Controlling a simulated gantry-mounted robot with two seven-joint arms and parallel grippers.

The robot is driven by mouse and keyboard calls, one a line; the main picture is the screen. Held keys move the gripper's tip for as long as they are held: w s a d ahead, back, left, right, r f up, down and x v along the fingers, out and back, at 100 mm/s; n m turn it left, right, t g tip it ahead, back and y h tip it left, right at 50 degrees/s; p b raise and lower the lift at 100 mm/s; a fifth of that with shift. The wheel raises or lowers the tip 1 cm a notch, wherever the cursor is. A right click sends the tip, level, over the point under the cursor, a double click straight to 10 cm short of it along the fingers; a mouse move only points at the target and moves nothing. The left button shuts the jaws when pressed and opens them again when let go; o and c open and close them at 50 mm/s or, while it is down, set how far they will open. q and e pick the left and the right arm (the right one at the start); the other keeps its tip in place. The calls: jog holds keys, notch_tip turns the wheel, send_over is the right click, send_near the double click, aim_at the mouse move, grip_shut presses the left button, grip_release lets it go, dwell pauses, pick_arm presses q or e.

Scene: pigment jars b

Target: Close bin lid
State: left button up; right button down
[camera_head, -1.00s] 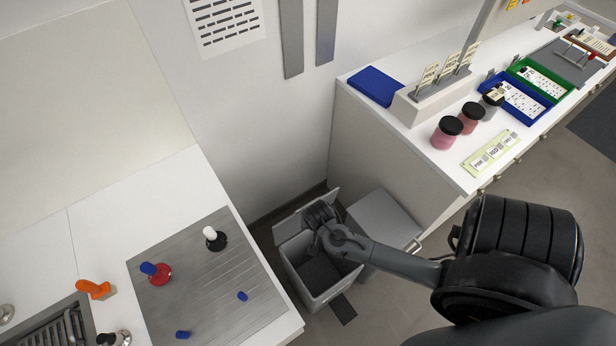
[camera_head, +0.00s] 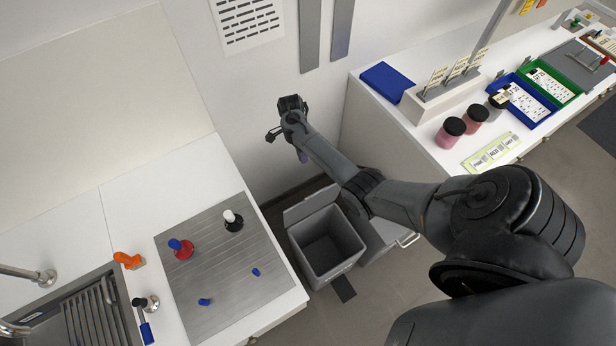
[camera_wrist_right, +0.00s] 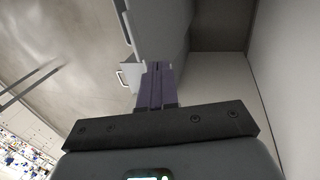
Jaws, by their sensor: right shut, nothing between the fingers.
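The grey bin (camera_head: 350,262) stands on the floor in the gap between the two counters. Its lid (camera_head: 311,203) is open, standing up at the rear edge on the wall side, and the dark inside shows. My left gripper is not in view.
A grey cabinet with a handle (camera_head: 408,240) stands beside the bin, partly hidden by my right arm. The left counter holds a metal drainboard (camera_head: 210,285) with stoppered items. The right counter holds jars (camera_head: 449,133), a blue tray and a label stand (camera_head: 440,100).

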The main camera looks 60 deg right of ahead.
jog(key=s+a+f, duration=0.2)
jog(key=s+f, duration=0.1)
jog(key=f, duration=0.1)
jog(key=s+a+f+p, duration=0.1)
jog(key=s+f, duration=0.2)
jog(key=f, duration=0.2)
jog(key=shift+a+f, duration=0.3)
jog(key=shift+a, duration=0.05)
jog(key=shift+a, duration=0.1)
